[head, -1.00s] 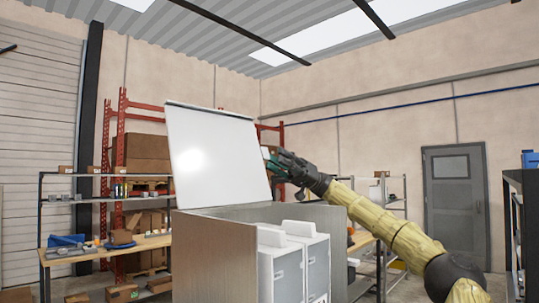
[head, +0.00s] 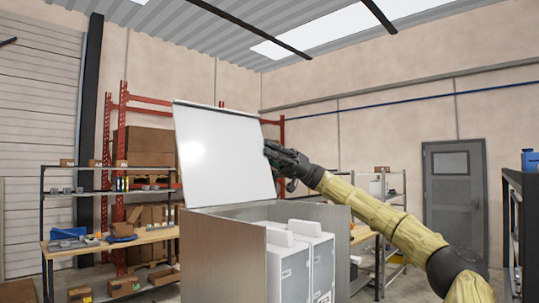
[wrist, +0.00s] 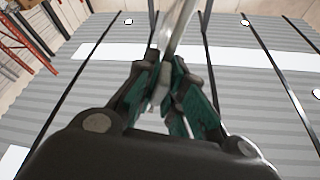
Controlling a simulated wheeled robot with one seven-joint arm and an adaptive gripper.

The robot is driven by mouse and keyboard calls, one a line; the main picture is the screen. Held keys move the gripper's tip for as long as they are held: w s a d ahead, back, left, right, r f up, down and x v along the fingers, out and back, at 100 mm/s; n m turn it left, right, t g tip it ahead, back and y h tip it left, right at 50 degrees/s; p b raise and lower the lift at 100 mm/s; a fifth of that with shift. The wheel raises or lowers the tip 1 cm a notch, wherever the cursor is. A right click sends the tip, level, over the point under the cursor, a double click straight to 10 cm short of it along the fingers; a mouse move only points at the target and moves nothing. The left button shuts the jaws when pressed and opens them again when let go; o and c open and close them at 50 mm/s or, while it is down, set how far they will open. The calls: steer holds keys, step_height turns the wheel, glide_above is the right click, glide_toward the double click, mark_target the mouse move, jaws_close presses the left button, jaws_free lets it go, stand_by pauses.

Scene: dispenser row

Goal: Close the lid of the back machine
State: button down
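The lid (head: 220,150) is a white panel that stands raised, leaning back a little, at the rear of a grey box-shaped machine (head: 222,250). My gripper (head: 272,155) is at the lid's right edge, about halfway up. In the wrist view the lid shows edge-on as a thin pale strip (wrist: 182,25) running between the teal-padded fingers of my gripper (wrist: 165,75). The fingers are close together on both sides of it and appear shut on it. The exact contact is partly hidden by the fingers.
White-topped grey units (head: 288,265) stand inside the machine's walls. A workbench with shelves (head: 100,245) is at the left, a red rack behind it. A shelf (head: 382,190) stands behind my arm, and a grey door (head: 453,195) is in the far wall.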

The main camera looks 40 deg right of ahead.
steer(key=shift+a+f, duration=0.1)
steer(key=shift+a, duration=0.35)
steer(key=shift+d, duration=0.55)
steer(key=shift+s+a+b, duration=0.2)
steer(key=shift+b, duration=0.3)
steer(key=s+d+f+n+g+h+b, duration=0.1)
steer(key=s+f+n+g+b, duration=0.3)
steer(key=s+n+b, duration=0.4)
steer(key=s+d+f+n+g+h+b, duration=0.1)
steer(key=s+f+n+g+h+b, duration=0.3)
steer(key=s+n+b, duration=0.5)
steer(key=shift+f+n+g+b, duration=0.5)
steer(key=shift+n+b, duration=0.65)
steer(key=shift+n, duration=2.75)
steer(key=shift+s+d+r+g, duration=0.1)
steer(key=shift+s+r+g, duration=0.05)
steer(key=shift+g, duration=0.15)
